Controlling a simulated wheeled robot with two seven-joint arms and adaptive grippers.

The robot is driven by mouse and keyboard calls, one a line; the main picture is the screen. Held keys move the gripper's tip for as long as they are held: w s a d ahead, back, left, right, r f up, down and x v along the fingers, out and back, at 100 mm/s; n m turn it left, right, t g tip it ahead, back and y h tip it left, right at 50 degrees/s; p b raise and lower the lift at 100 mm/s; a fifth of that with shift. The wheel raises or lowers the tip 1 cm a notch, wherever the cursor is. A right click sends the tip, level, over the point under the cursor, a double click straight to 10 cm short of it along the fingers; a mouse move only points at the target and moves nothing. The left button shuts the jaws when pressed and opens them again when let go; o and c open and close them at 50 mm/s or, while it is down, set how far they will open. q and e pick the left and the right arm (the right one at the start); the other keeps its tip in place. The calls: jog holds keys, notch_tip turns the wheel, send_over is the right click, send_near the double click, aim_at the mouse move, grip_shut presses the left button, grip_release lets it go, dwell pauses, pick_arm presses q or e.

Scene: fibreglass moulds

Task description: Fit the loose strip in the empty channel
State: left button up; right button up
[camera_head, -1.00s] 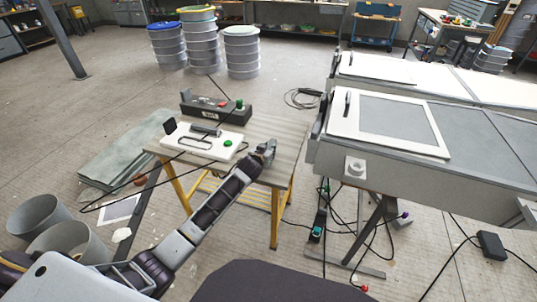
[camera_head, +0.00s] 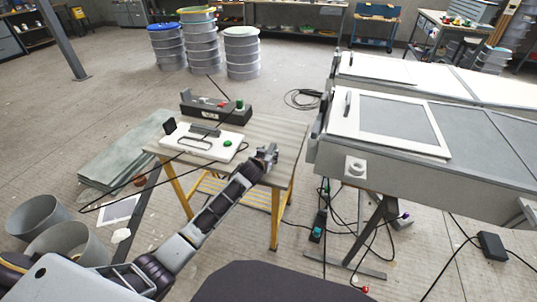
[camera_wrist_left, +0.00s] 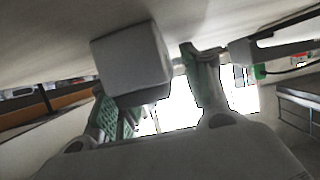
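A white plate (camera_head: 200,143) with a dark looped outline and a green knob (camera_head: 228,143) lies on the yellow-legged table (camera_head: 276,133). A thin dark bar (camera_head: 205,131) lies along its back edge; I cannot tell whether this is the loose strip, and no empty channel is clearly made out. My left gripper (camera_head: 267,155) is at the table's right side, right of the plate and apart from it. In the left wrist view its fingers (camera_wrist_left: 155,95) are spread, with green pads showing. A pale grey block (camera_wrist_left: 130,65) shows near the left finger, with a gap to the other finger. My right gripper is out of view.
A dark control box (camera_head: 215,108) stands behind the plate. A large grey mould bench (camera_head: 400,165) with a framed panel (camera_head: 400,122) stands to the right. Drums (camera_head: 242,55) stand at the back. Cables lie on the floor.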

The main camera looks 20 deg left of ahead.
aim_at(269, 153)
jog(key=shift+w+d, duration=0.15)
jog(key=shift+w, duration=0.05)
pick_arm(q)
jog(key=shift+r, duration=0.15)
jog(key=shift+s+r, duration=0.15)
jog(key=shift+s, duration=0.2)
jog(key=shift+p+v, duration=0.6)
jog(key=shift+v, duration=1.7)
jog(key=v, duration=0.3)
jog(key=shift+s, duration=0.15)
jog(key=shift+p+v, duration=0.4)
jog(key=shift+v, duration=0.7)
jog(key=shift+s+r, duration=0.25)
jog(key=shift+s, duration=0.3)
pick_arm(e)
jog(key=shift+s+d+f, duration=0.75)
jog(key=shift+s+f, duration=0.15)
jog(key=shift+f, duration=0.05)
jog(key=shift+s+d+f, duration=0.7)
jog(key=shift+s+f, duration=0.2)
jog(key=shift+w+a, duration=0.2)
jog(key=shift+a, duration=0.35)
